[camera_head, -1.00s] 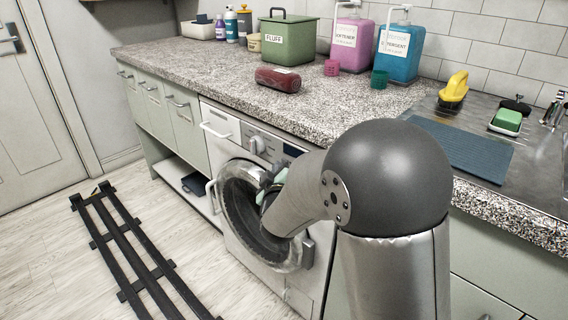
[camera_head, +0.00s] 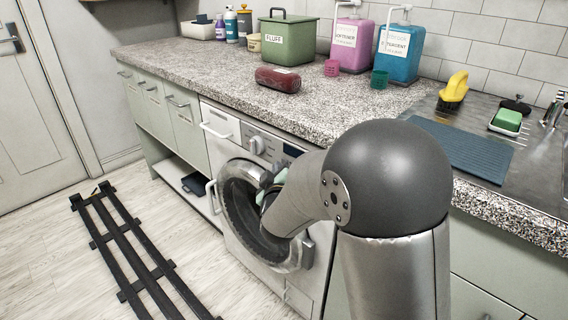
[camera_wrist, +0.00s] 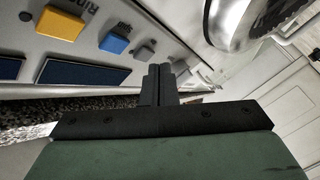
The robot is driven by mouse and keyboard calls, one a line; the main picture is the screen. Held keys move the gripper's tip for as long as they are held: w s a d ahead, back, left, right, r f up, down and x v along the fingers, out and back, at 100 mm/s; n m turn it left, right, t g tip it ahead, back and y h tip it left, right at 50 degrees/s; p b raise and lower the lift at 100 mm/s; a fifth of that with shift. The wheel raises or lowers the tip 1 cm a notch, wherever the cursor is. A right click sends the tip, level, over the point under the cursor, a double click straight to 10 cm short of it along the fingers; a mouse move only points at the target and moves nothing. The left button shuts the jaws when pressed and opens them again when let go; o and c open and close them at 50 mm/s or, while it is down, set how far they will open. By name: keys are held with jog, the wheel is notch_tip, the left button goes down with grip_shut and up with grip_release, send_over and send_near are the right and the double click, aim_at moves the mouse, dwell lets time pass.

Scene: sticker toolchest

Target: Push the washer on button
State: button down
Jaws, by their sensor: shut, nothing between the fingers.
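The washer (camera_head: 208,139) is a white front-loader under the counter, with a round door (camera_head: 232,205), a dial (camera_head: 257,145) and a dark display (camera_head: 292,150). In the wrist view its panel shows a yellow button (camera_wrist: 60,22), a blue button (camera_wrist: 113,43) and a small grey button (camera_wrist: 145,50). I cannot read which of them is the on button. My gripper (camera_wrist: 158,72) is shut and empty, its fingertips close to the grey button; contact cannot be told. In the head view my arm hides the fingertips and part of the panel.
The speckled counter (camera_head: 215,85) overhangs the panel. A round silvery part (camera_wrist: 240,25) juts out at upper right in the wrist view. A red device (camera_head: 278,79), a green box (camera_head: 288,42) and bottles stand on the counter. A black rack (camera_head: 130,245) lies on the floor.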

dwell(0.6)
jog(key=shift+w+d, duration=0.4)
dwell(0.4)
jog(key=shift+s+a+b, duration=0.3)
jog(key=shift+s+a, duration=0.1)
jog(key=shift+s+a, duration=0.1)
jog(key=s+a, duration=0.4)
jog(key=shift+p, duration=0.35)
dwell(0.3)
